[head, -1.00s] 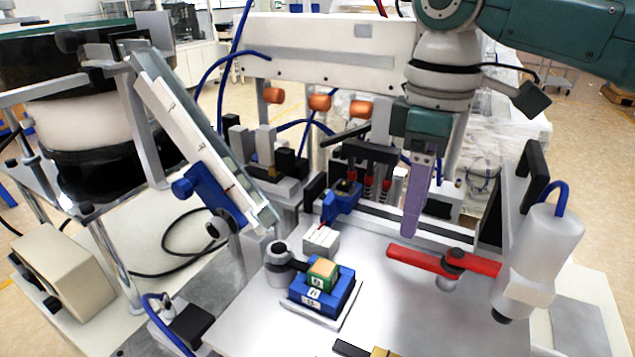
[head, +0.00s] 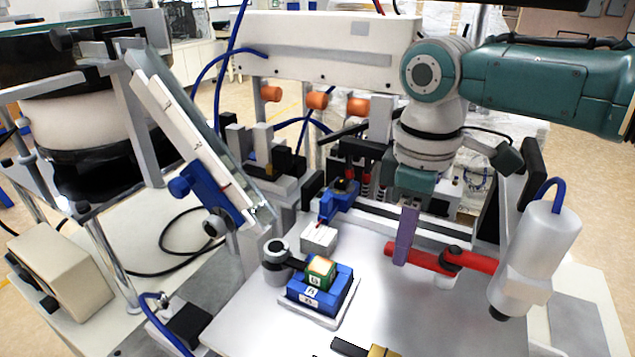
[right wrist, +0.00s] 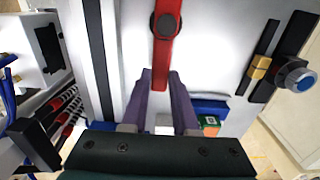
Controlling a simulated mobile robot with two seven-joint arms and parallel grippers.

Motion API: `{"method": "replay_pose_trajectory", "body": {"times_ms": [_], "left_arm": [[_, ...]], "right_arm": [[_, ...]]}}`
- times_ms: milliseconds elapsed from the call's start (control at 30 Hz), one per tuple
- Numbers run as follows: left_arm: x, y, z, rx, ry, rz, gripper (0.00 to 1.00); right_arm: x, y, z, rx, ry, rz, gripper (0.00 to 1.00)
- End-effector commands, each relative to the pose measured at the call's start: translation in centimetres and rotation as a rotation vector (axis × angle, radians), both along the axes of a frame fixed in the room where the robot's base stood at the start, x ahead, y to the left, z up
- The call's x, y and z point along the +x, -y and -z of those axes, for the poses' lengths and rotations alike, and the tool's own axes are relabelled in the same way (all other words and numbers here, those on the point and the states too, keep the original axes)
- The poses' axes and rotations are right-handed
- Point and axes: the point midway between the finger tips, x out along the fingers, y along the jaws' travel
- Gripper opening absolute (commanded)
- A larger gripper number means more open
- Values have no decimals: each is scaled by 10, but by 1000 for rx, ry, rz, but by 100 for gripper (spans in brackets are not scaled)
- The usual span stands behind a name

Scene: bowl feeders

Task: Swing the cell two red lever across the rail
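The red lever (head: 472,260) lies nearly level above the white deck, on a dark round pivot knob (head: 452,258) near its middle. In the right wrist view the red lever (right wrist: 166,45) runs down from the knob to between my fingers. My right gripper (head: 402,255) points down with its purple fingers at the lever's left end, hiding part of it. In the right wrist view my right gripper (right wrist: 161,78) is open, one finger on each side of the lever end, with narrow gaps. Whether the fingers touch the lever I cannot tell. My left gripper is not in view.
A blue nest with a green-and-tan block (head: 320,272) sits left of the lever. A white cylinder (head: 540,245) stands close at the right. A grey rail (head: 425,228) runs behind the lever. A slanted feeder track (head: 195,140) is at left. The deck in front is mostly clear.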

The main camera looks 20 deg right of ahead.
Motion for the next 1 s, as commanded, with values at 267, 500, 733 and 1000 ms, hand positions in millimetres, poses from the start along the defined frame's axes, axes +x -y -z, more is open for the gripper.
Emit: {"method": "replay_pose_trajectory", "body": {"times_ms": [267,500,733,1000], "left_arm": [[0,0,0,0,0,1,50],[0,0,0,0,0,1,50],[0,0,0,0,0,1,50],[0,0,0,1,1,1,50]], "right_arm": [[0,0,0,0,0,0,0],[0,0,0,0,0,0,0],[0,0,0,1,-1,0,0],[0,0,-1,1,-1,1,0]]}}
